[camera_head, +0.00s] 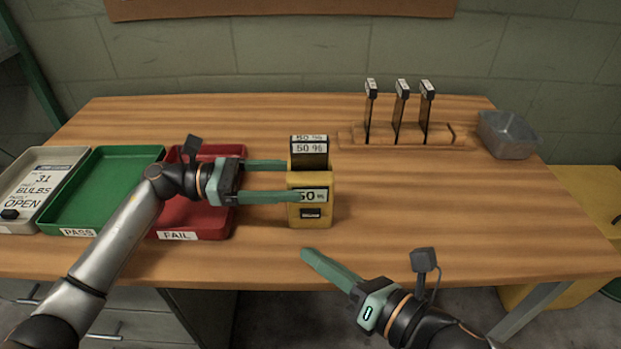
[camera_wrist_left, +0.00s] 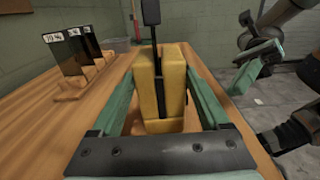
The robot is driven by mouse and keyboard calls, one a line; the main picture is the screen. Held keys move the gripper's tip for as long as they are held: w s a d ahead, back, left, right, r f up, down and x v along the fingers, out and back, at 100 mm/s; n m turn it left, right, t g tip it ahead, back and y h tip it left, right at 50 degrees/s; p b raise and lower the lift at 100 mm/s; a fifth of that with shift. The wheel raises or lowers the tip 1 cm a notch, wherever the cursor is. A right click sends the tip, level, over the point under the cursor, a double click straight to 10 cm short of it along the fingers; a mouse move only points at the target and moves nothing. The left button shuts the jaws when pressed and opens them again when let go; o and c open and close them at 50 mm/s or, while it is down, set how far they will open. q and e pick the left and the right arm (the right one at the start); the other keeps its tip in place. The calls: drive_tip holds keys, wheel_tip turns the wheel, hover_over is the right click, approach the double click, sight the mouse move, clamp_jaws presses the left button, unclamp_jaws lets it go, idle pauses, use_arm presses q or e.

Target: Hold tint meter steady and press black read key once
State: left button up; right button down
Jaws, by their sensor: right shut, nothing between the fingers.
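The yellow tint meter (camera_head: 295,213) stands upright on the bench, with a dark tint sample (camera_head: 309,161) marked 50 % standing in its top. Its front has a 50 % display (camera_head: 312,189) and the black read key (camera_head: 311,213) below. My left gripper (camera_head: 305,180) is open around the meter, one finger behind it and one in front, crossing the display area. The left wrist view shows the meter (camera_wrist_left: 155,95) between the fingers, with narrow gaps beside it. My right gripper (camera_head: 307,254) is shut and empty, in front of the meter near the bench's front edge.
At left are a grey tray (camera_head: 50,161), a green PASS tray (camera_head: 148,153) and a red FAIL tray (camera_head: 235,150). A wooden rack (camera_head: 352,137) with three tint samples and a metal bin (camera_head: 508,135) stand back right. The bench right of the meter is clear.

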use_arm(q)
drive_tip(key=shift+o, duration=1.4)
